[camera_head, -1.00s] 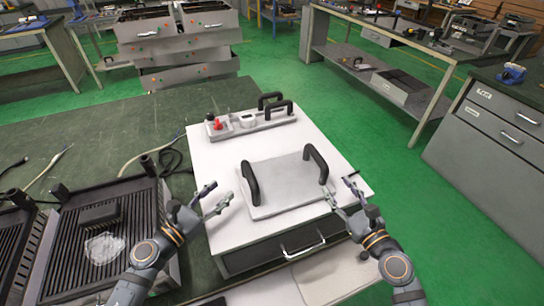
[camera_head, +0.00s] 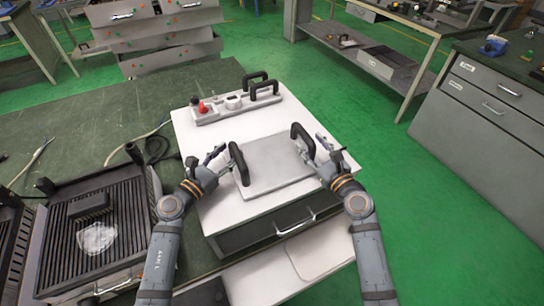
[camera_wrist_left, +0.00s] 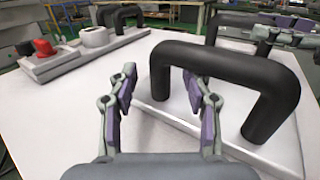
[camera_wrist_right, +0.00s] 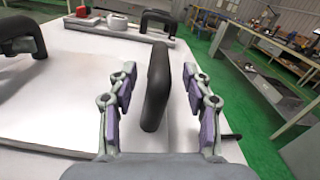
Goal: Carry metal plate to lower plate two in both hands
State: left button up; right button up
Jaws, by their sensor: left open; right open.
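The metal plate (camera_head: 275,163) is a flat grey square lying on the white cabinet top, with a black arched handle at each side. My left gripper (camera_head: 222,159) is open beside its left handle (camera_head: 239,164). In the left wrist view that handle (camera_wrist_left: 225,66) stands right of and ahead of the open fingers (camera_wrist_left: 163,90). My right gripper (camera_head: 318,153) is open at the right handle (camera_head: 303,144). In the right wrist view this handle (camera_wrist_right: 156,88) stands upright between the open fingers (camera_wrist_right: 160,95), apparently untouched. I cannot tell which thing is lower plate two.
A grey control strip (camera_head: 236,104) with a red knob and black handles lies at the back of the cabinet top. The cabinet's drawer (camera_head: 270,229) is shut. Ribbed black heating units (camera_head: 97,225) stand at the left on the green bench (camera_head: 110,120).

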aim_at(233, 146)
pick_arm(q)
jog(key=shift+x, duration=1.35)
pick_arm(e)
jog(key=shift+x, duration=1.2)
pick_arm(q)
jog(key=shift+c, duration=0.2)
grip_shut()
pick_arm(e)
grip_shut()
pick_arm(q)
jog(key=shift+r, duration=0.25)
pick_arm(e)
jog(key=shift+r, duration=0.25)
pick_arm(q)
jog(key=shift+w+r, duration=0.1)
jog(key=shift+w, duration=0.1)
pick_arm(e)
jog(key=shift+w+r, duration=0.1)
jog(key=shift+w, duration=0.05)
